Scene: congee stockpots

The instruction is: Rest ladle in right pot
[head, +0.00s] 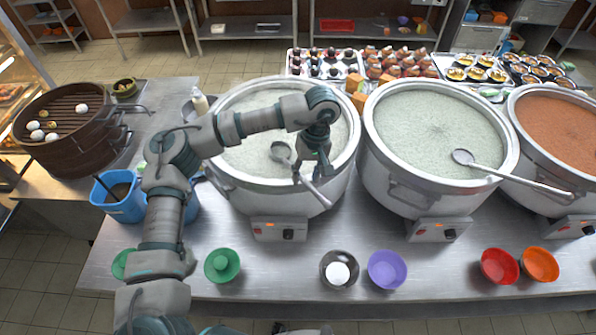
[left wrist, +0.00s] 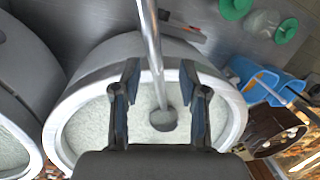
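A metal ladle (head: 316,193) leans over the near rim of the left pot (head: 225,177), its bowl at the pale congee. My left gripper (head: 312,172) is over this pot, close above the handle. In the left wrist view the open fingers (left wrist: 163,90) stand either side of the ladle (left wrist: 149,35), with gaps; contact is not visible. A second ladle (head: 520,181) has its bowl in the middle pot (head: 395,185); its handle extends over the rim toward the right pot (head: 525,190), which holds orange-brown food. My right gripper is not in view.
Green (head: 222,265), dark (head: 339,268), purple (head: 387,269), red (head: 499,266) and orange (head: 539,264) bowls line the counter's front. A blue container (head: 122,205) and a bamboo steamer (head: 68,125) stand left. Food trays (head: 325,64) lie behind the pots.

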